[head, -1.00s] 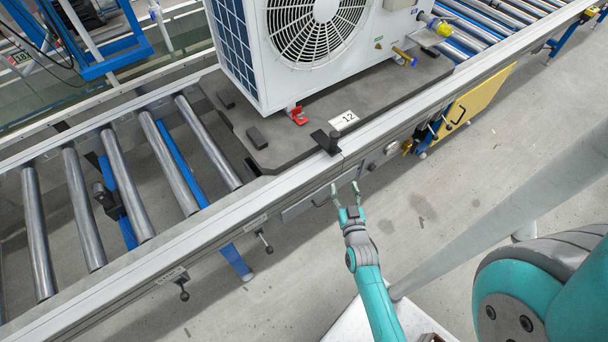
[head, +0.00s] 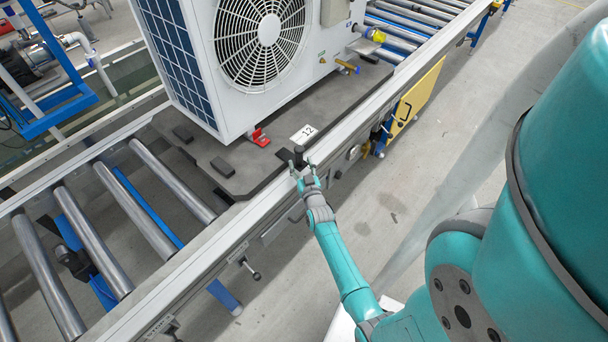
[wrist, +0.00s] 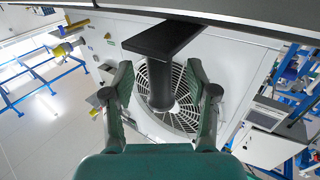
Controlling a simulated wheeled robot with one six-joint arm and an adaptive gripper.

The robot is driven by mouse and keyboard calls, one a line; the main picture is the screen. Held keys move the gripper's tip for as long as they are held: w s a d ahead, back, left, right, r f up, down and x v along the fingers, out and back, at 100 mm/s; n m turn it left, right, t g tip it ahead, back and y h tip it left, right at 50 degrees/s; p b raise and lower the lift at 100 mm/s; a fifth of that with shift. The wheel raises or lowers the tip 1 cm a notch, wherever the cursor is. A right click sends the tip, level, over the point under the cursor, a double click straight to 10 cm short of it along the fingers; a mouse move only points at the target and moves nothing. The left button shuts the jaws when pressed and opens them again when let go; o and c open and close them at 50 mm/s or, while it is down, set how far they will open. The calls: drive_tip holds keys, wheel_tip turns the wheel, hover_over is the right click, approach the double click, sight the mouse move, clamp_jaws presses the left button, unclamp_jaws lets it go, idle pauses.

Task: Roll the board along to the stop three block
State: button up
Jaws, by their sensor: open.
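The dark grey board (head: 262,172) lies on the roller line with a "12" label (head: 304,134) and carries a white fan unit (head: 240,60). A black post with a flat top (head: 299,155) stands at the board's near edge. In the wrist view the post (wrist: 161,88) is between the two fingers, with gaps on both sides. My gripper (head: 303,170) is open at the near rail; its fingers (wrist: 161,105) also show in the wrist view. The fingers partly hide the post in the head view.
Bare rollers (head: 137,208) lie left of the board, and more rollers (head: 405,35) lie beyond it on the right. The near rail (head: 222,235) runs between my arm and the line. A yellow panel (head: 416,100) hangs beside it. Clear floor lies at right.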

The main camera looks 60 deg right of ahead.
drive_tip(key=shift+x, duration=1.35)
clamp_jaws()
